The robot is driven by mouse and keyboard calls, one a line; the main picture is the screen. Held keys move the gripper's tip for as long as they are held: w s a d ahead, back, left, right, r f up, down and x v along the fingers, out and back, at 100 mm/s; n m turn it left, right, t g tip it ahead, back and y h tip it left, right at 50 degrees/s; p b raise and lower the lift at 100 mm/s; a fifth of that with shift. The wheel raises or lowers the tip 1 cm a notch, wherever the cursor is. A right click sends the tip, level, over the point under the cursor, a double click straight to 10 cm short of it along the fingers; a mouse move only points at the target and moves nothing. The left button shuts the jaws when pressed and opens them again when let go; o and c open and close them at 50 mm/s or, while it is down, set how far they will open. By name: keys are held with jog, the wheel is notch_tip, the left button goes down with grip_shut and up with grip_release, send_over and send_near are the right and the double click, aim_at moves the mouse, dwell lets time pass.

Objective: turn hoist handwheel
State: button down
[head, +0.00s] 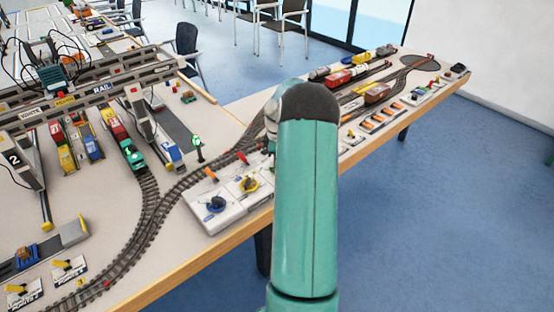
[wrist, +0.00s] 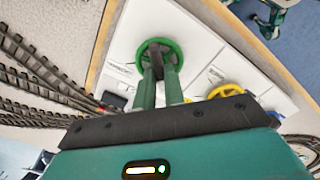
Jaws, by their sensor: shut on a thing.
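A green handwheel (wrist: 179,49) sits on a white control panel (wrist: 205,58) in the wrist view. My gripper (wrist: 158,68) reaches down to it, its two green fingers close together and shut on the wheel at its middle. A yellow handwheel (wrist: 226,90) stands beside it, partly behind my gripper's body. In the head view the panel (head: 232,209) lies at the table's front edge, with the yellow handwheel (head: 248,184) and a dark blue handwheel (head: 216,203) showing. My arm hides the green handwheel and my fingertips there.
Curved model track (head: 150,220) runs left of the panel. Model gantry cranes (head: 95,92) and wagons stand farther left. More wagons (head: 340,76) and a row of small controls (head: 385,118) lie along the table on the right. Blue floor is open in front.

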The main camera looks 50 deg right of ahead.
jog(key=m, duration=0.3)
jog(key=shift+w+m, duration=0.15)
jog(key=shift+m, duration=0.25)
jog(key=m, duration=0.4)
jog(key=shift+d, duration=0.1)
jog(key=shift+m, duration=0.4)
jog(key=c, duration=1.5)
grip_release()
jog(key=shift+d, duration=0.1)
notch_tip(320, 180, up, 14)
jog(key=shift+f, duration=0.1)
